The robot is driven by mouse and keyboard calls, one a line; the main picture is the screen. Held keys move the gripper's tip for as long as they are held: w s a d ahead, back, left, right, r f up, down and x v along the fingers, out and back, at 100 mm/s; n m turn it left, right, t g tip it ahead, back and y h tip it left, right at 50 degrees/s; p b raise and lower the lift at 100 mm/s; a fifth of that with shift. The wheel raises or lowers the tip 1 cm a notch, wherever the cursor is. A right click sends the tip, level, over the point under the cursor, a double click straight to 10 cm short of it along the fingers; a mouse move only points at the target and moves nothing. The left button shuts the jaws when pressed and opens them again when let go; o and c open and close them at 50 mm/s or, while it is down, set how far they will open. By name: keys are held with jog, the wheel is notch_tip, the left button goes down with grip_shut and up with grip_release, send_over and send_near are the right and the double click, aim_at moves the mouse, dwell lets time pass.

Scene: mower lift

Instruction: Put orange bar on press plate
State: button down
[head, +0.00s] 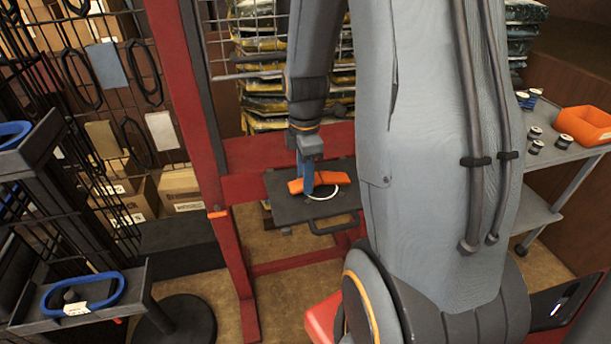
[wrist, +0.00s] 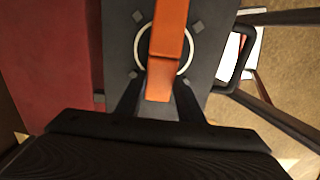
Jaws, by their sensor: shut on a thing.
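The orange bar (head: 319,182) is held in my gripper (head: 307,190), just over or on the dark press plate (head: 283,208); I cannot tell whether it touches. In the wrist view the orange bar (wrist: 168,45) lies lengthwise between the two dark fingers of my gripper (wrist: 160,97), which are shut on it. It crosses over a white ring marked on the press plate (wrist: 120,60). The ring (head: 323,194) shows partly in the head view, the rest hidden by the bar.
The red press frame (head: 229,250) rises to the left of and behind the plate. A looped handle (head: 336,227) sticks out at the plate's front. A grey cart with an orange bin (head: 586,125) and several spools stands at right. A rack with blue belts (head: 85,292) stands at left.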

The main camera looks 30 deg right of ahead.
jog(key=shift+f, duration=0.2)
jog(key=c, duration=1.2)
grip_release()
notch_tip(320, 180, up, 11)
jog(key=b, duration=0.2)
jog(key=s+a+f+m, duration=0.3)
jog(key=a+m, duration=0.3)
jog(key=m, duration=0.1)
jog(key=s+a+f+m+t, duration=0.1)
jog(key=s+a+f+m, duration=0.2)
jog(key=a+m, duration=0.4)
jog(key=shift+s+f+m, duration=0.3)
jog(key=shift+s+m, duration=0.1)
jog(key=shift+s, duration=0.4)
